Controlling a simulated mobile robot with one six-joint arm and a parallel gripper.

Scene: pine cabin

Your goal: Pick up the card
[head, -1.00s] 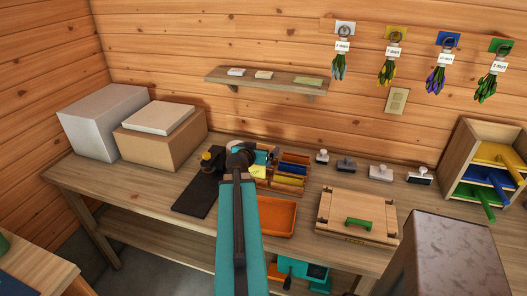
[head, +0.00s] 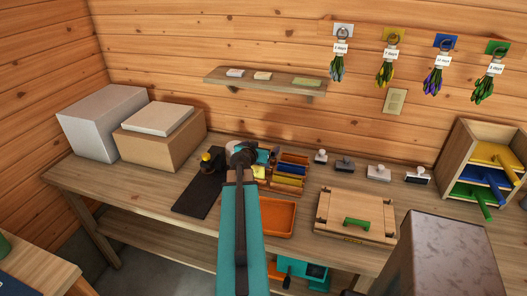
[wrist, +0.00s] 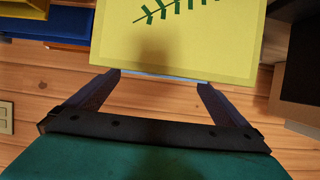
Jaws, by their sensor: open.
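A yellow card (wrist: 180,40) with a dark green leaf-sprig print fills the upper middle of the wrist view. It also shows as a small yellow patch (head: 259,171) by the end of my arm in the head view. My gripper (wrist: 160,80) is open. Its two dark fingers point at the card's near edge, one toward each side of it, with wall visible between them. I cannot tell whether the fingertips touch the card. In the head view my arm hides much of the gripper and what lies under it.
Dividers with blue and yellow pieces (head: 290,170) stand right of my gripper. An orange tray (head: 277,217), a wooden box with a green handle (head: 355,215) and several stamps (head: 378,173) share the bench. A black mat (head: 198,196) lies left. A shelf (head: 265,80) is on the wall.

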